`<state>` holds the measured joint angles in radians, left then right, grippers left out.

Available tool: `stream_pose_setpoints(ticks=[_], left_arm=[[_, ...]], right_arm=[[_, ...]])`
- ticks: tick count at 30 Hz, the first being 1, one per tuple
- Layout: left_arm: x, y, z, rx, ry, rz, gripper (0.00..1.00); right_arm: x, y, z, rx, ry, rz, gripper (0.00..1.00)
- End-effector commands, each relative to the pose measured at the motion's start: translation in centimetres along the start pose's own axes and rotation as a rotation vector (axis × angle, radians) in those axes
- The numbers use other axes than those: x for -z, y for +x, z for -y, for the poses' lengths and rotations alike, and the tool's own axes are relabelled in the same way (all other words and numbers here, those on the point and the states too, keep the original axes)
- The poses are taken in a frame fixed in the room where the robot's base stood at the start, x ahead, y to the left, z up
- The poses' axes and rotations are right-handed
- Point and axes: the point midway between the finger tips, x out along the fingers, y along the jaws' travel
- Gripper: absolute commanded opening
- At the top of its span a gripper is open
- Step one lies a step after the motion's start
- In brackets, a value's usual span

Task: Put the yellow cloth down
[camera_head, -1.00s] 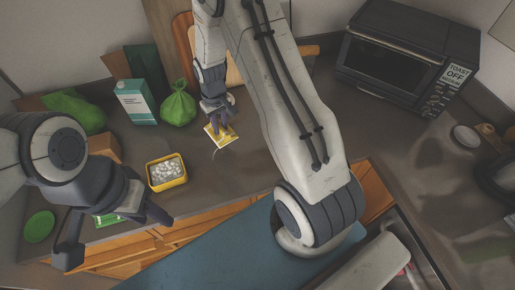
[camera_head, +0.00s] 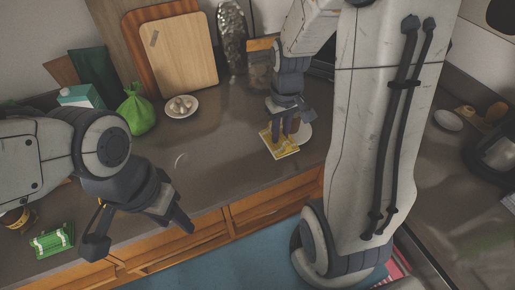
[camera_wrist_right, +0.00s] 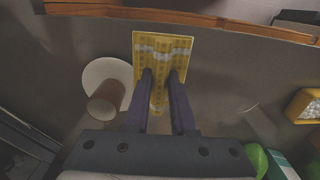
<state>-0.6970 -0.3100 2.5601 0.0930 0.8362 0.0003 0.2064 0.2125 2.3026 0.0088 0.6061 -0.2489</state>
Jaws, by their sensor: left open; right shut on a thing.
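The yellow cloth (camera_head: 275,147) with pale bands is at the right part of the counter, just below the fingers of my right gripper (camera_head: 288,130). In the right wrist view the cloth (camera_wrist_right: 163,42) is pinched between the two fingers of the right gripper (camera_wrist_right: 162,80) and spreads out flat beyond them. I cannot tell whether it touches the counter. My left gripper (camera_head: 140,232) is open and empty above the counter's front edge.

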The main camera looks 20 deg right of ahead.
Motion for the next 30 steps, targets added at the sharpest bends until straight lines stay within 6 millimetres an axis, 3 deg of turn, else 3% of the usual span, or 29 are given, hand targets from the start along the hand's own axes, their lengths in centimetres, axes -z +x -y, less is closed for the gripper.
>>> stream_pose_setpoints(ticks=[9, 13, 17, 24, 30], left_arm=[[0.1, -1.9, -0.1, 0.0, -0.001, 0.0, 0.5], [0.1, -2.3, -0.2, 0.0, -0.001, 0.0, 0.5], [0.1, -2.5, -0.2, 0.0, -0.001, 0.0, 0.5], [0.2, -3.5, -0.2, 0.0, -0.001, 0.0, 0.5], [0.2, -3.5, -0.2, 0.0, -0.002, 0.0, 0.5]], right_arm=[[5.2, 4.2, 4.8, 0.0, -0.004, 0.005, 0.0], [6.7, 5.4, 5.9, 0.0, -0.002, 0.002, 0.0], [7.2, 6.0, 6.4, 0.0, 0.0, 0.002, 0.0], [7.1, 9.1, 6.4, 0.0, 0.001, 0.005, 0.0], [7.2, 10.0, 6.4, 0.0, 0.001, -0.001, 0.0]])
